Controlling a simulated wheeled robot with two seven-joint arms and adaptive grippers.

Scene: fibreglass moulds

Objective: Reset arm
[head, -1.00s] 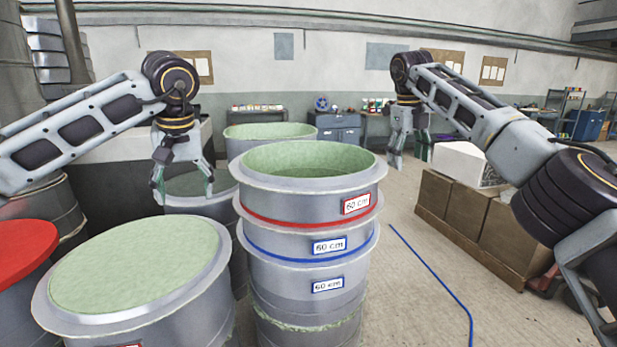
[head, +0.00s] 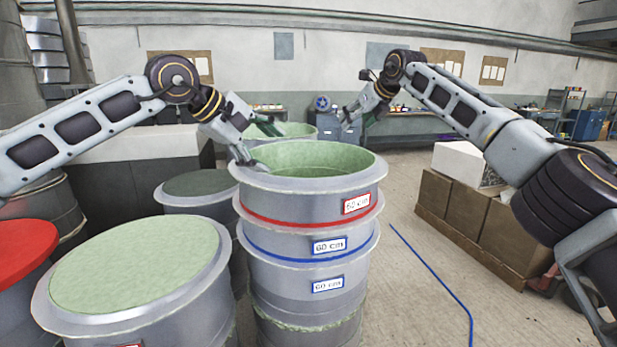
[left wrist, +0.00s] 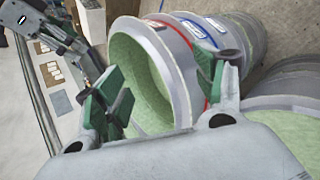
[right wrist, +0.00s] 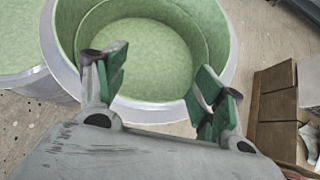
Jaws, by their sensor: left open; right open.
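My left gripper (head: 255,142) is open and empty at the left rim of the top mould (head: 310,205) of the central stack. It is tilted inward; whether it touches the rim I cannot tell. In the left wrist view its green-padded fingers (left wrist: 163,88) stand apart in front of the mould's green inside. My right gripper (head: 357,117) is open and empty above and behind the stack's right side, angled down to the left. In the right wrist view its fingers (right wrist: 160,82) are spread, with a round green-lined mould (right wrist: 150,50) beyond them.
The stacked moulds carry red and blue bands and 60 cm labels. A wide green-topped mould (head: 140,265) stands front left, beside a red lid (head: 22,252). Brown boxes (head: 480,215) stand right. Floor (head: 420,290) right of the stack is clear.

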